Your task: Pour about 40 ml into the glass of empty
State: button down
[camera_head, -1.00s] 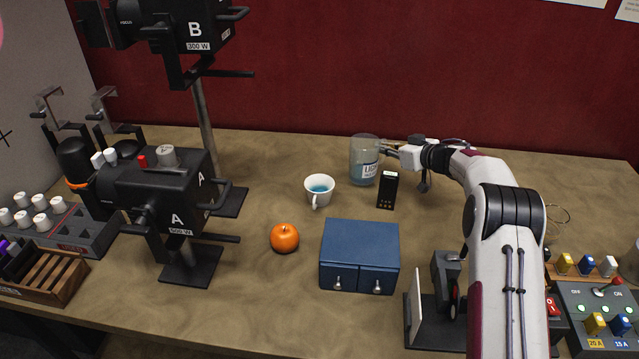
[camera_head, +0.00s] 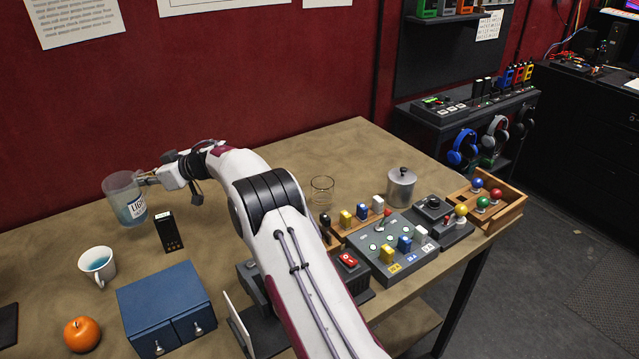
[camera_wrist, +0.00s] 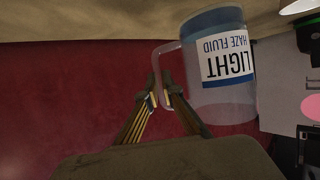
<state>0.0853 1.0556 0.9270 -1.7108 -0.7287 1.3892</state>
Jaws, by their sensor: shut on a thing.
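A clear jug (camera_head: 124,203) labelled "LIGHT HAZE FLUID" holds bluish liquid and stands about upright at the left in the head view. The jug (camera_wrist: 218,85) fills the upper right of the wrist view, its label upside down there. My gripper (camera_head: 147,178) is shut on the jug's handle; the fingers (camera_wrist: 160,98) meet at the handle in the wrist view. I cannot tell whether the jug's base touches the table. A clear, seemingly empty glass (camera_head: 322,191) stands right of my arm, behind the switch panel. A white mug (camera_head: 97,265) with blue liquid stands in front of the jug.
A black handheld device (camera_head: 168,231) stands beside the jug. A blue two-door box (camera_head: 165,300) and an orange fruit (camera_head: 82,334) are in front. Right of my arm are a switch panel (camera_head: 392,248), a lidded metal pot (camera_head: 401,187) and a wooden button tray (camera_head: 487,205).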

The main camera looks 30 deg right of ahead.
notch_tip(320, 180, up, 6)
jog(key=shift+r, duration=0.1)
jog(key=shift+d+r, duration=0.2)
jog(key=shift+r, duration=0.05)
jog(key=s+d+m+t+h, duration=0.2)
jog(key=s+d+m+h, duration=0.1)
jog(key=d, duration=2.9)
jog(key=s+d+m+h, duration=0.1)
jog(key=s+d, duration=0.4)
jog(key=d, duration=0.5)
jog(key=s+d+m+t+h, duration=0.1)
jog(key=s+d, duration=0.4)
jog(key=d, duration=0.4)
jog(key=s+d+m+h, duration=0.1)
jog(key=s+d, duration=0.5)
jog(key=d, duration=0.4)
jog(key=shift+w+a+f, duration=0.1)
jog(key=shift+w+f, duration=0.05)
jog(key=shift+f, duration=1.2)
jog(key=shift+w+f, duration=0.1)
jog(key=shift+f, duration=1.2)
jog(key=shift+a, duration=0.1)
